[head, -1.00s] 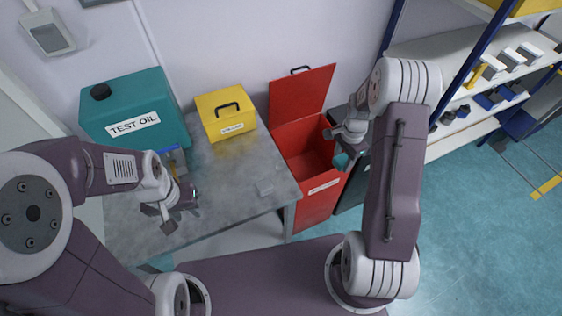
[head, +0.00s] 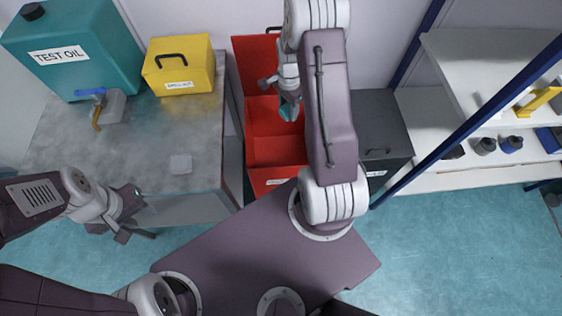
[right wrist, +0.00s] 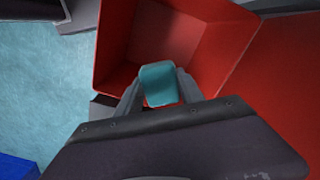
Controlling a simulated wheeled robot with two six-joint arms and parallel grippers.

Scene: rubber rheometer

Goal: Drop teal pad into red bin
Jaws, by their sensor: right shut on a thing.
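The teal pad (head: 289,111) is held in my right gripper (head: 289,103), which is shut on it. In the right wrist view the teal pad (right wrist: 159,83) sits between the two fingers, seen against the inside of the red bin (right wrist: 118,52). In the head view the red bin (head: 262,150) stands open with its lid raised at the back, and the pad shows over its opening.
A grey table (head: 75,150) on the left holds a teal test oil tank (head: 75,50), a yellow box (head: 180,70) and a small grey square (head: 180,164). A dark grey bin (head: 380,125) stands right of the red one. White shelves (head: 440,110) stand further right.

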